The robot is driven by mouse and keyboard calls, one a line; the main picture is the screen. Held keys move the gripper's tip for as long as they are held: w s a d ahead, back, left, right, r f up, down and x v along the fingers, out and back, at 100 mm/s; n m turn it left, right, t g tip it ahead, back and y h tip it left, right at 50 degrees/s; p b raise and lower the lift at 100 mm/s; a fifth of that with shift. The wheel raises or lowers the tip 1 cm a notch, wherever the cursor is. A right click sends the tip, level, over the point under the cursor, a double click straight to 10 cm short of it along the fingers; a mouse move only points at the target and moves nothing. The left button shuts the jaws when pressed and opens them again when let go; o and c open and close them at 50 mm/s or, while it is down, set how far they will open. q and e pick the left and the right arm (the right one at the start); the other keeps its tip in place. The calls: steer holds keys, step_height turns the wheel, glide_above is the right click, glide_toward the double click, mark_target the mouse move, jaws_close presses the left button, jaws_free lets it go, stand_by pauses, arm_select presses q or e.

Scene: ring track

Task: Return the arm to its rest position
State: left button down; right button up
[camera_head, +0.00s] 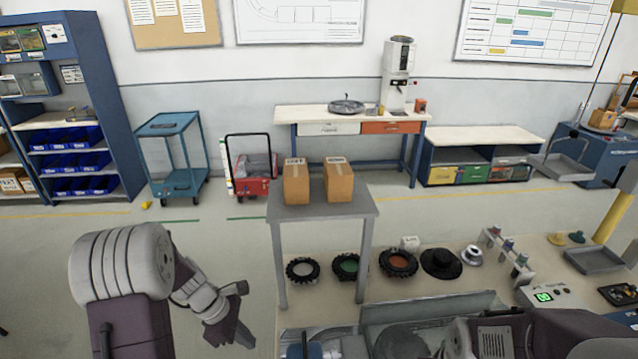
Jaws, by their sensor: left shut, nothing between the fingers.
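My left arm (122,262) comes in from the lower left, with a thick pale shoulder joint and a dark lower link. Its forearm bends down to the right and ends in my left gripper (230,330), which is shut and empty. The gripper hangs over open floor, left of the grey table (325,208), and touches nothing that I can see. Parts of my right arm (505,335) show along the bottom edge, but its gripper is not visible.
Two cardboard boxes (297,184) (339,181) stand on the grey table. A low bench (450,268) at right holds wheels, a black hat-shaped part (441,263) and a green-display device (550,297). A blue cart (172,158) stands behind. Floor around my left gripper is clear.

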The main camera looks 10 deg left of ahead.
arm_select(q)
steer(key=s+d+r+m+y, duration=0.2)
steer(key=s+d+r+m, duration=0.35)
steer(key=d+m, duration=0.4)
steer(key=s+a+m, duration=0.1)
steer(key=m, duration=0.2)
steer(key=s+a+f+m+y, duration=0.1)
steer(key=m, duration=0.3)
steer(key=s+a+m+y, duration=0.1)
steer(key=m, duration=0.2)
steer(key=shift+s+a+f+m, duration=0.25)
steer(key=shift+s+a, duration=0.15)
steer(key=shift+w+a, duration=0.1)
steer(key=shift+w, duration=0.05)
